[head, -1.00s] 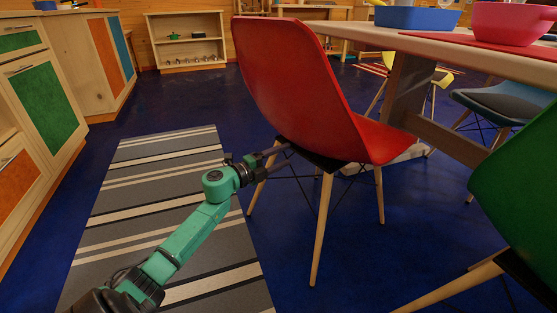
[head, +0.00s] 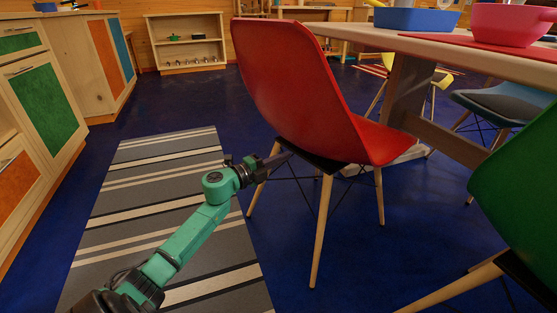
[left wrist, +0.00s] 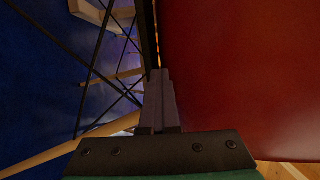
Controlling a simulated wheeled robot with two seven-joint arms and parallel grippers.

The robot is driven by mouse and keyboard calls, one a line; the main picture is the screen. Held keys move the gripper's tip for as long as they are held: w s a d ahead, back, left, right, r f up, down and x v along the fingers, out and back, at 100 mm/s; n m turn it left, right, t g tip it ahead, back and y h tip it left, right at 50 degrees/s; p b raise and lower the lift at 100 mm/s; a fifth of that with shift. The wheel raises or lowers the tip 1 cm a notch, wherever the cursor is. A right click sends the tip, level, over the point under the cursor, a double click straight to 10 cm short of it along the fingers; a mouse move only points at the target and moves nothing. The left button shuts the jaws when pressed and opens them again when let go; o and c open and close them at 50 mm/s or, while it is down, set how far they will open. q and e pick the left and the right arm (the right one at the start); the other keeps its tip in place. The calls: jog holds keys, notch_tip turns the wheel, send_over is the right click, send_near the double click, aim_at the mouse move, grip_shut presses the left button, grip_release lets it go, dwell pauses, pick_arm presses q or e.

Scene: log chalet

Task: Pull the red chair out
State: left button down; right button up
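The red chair (head: 300,90) stands upright beside the table, its back toward me and its seat facing the table. My left gripper (head: 284,157) is at the lower rear edge of its shell, just above the wooden legs. In the left wrist view the fingers (left wrist: 159,100) are close together at the chair's edge. The red shell (left wrist: 240,70) fills the right side and the black under-frame shows at left. The fingers look shut on the edge; the exact contact is partly hidden. My right gripper is not in view.
The wooden table (head: 475,50) carries a blue bin (head: 415,18) and a pink bowl (head: 508,22). A green chair (head: 520,190) is close at right, a blue-grey chair (head: 495,100) beyond. A striped rug (head: 150,200) and open floor lie left of the red chair, before the cabinets (head: 45,90).

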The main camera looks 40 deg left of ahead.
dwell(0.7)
pick_arm(q)
jog(key=c, duration=0.6)
grip_release()
